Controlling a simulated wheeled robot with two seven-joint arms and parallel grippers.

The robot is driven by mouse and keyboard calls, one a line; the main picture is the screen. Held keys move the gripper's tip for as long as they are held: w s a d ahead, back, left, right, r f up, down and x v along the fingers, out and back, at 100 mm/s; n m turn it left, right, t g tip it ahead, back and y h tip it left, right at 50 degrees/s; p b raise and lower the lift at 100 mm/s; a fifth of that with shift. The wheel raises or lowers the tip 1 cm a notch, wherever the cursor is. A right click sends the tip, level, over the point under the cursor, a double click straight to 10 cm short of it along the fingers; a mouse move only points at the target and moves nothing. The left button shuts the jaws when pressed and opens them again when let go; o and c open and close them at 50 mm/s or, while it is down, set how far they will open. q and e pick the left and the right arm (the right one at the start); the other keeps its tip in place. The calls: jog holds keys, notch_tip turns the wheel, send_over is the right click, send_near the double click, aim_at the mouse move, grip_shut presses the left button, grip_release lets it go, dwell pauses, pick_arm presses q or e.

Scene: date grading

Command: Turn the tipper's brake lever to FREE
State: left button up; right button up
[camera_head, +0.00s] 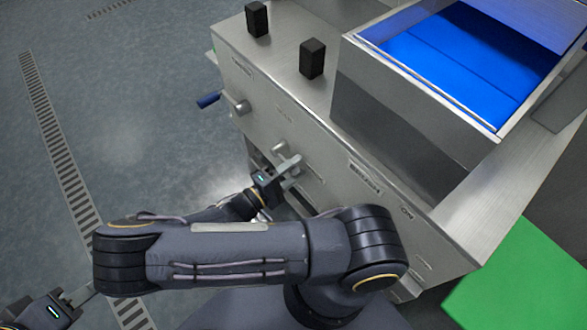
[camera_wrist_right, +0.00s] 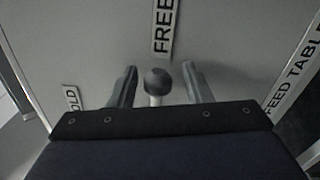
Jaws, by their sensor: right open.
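The brake lever's dark round knob (camera_wrist_right: 157,80) on a pale stem shows in the right wrist view, just below the FREE label (camera_wrist_right: 163,25). A partly cut label ending in "OLD" (camera_wrist_right: 71,98) is at the left. My right gripper (camera_wrist_right: 159,70) is open, with one finger on each side of the knob and a visible gap to each; the stem's lower part is hidden by the gripper body. In the head view my right gripper (camera_head: 290,170) is at the machine's front panel, by a grey round fitting (camera_head: 280,147). My left gripper (camera_head: 76,298) is at the lower left, away from the machine.
A blue-handled lever (camera_head: 208,100) sticks out of the panel further left. Two black blocks (camera_head: 257,19) (camera_head: 312,58) stand on the machine top, beside a blue-lined metal bin (camera_head: 400,72). A green surface (camera_head: 515,280) is at right. Open floor lies at left.

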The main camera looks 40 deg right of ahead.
jog(key=shift+a, duration=0.1)
jog(key=a, duration=0.7)
jog(key=shift+s+a+f, duration=0.15)
jog(key=shift+s+a, duration=0.15)
